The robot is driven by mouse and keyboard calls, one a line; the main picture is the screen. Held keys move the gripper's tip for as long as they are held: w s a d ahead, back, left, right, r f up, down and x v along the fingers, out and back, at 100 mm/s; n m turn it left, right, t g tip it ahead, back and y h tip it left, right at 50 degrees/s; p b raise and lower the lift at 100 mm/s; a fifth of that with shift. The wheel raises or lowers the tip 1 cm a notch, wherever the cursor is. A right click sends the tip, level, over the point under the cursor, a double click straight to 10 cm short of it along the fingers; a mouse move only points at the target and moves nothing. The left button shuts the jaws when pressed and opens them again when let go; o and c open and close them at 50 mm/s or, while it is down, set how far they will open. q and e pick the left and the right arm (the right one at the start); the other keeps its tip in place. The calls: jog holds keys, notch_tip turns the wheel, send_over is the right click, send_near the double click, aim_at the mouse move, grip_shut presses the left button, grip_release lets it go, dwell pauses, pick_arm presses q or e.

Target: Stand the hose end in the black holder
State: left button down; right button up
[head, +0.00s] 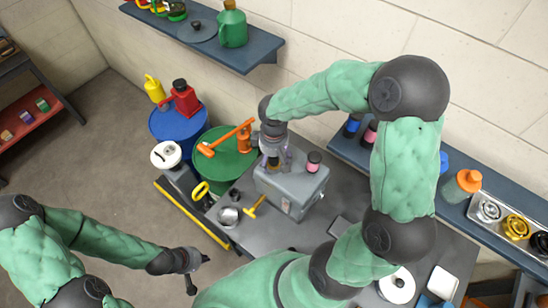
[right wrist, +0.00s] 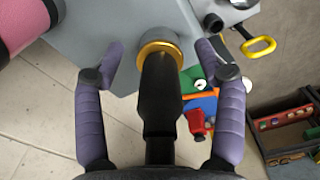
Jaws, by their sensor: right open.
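My right gripper (head: 274,158) is over the grey box (head: 302,190) on the bench. In the right wrist view its purple fingers (right wrist: 160,95) are open on both sides of a black tapered piece (right wrist: 160,90), with gaps between. This piece meets a gold ring (right wrist: 160,48) on the grey box's face; I cannot tell whether it is the hose end. My left gripper (head: 197,272) is at lower left, over the floor, its dark fingers spread and empty. I cannot pick out the black holder with certainty.
A pink-banded jar (head: 314,163) stands on the grey box. A silver pot (head: 229,216) and yellow handle (head: 255,207) lie to its left. Green (head: 222,160) and blue (head: 180,128) drums stand beyond. A wall shelf (head: 350,148) holds several jars at right.

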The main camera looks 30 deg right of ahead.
dwell(0.8)
grip_shut()
jog(key=shift+r, duration=0.1)
jog(key=shift+r, duration=0.1)
jog(key=shift+r+p, duration=2.15)
jog(key=shift+r, duration=0.65)
jog(key=shift+f, duration=0.1)
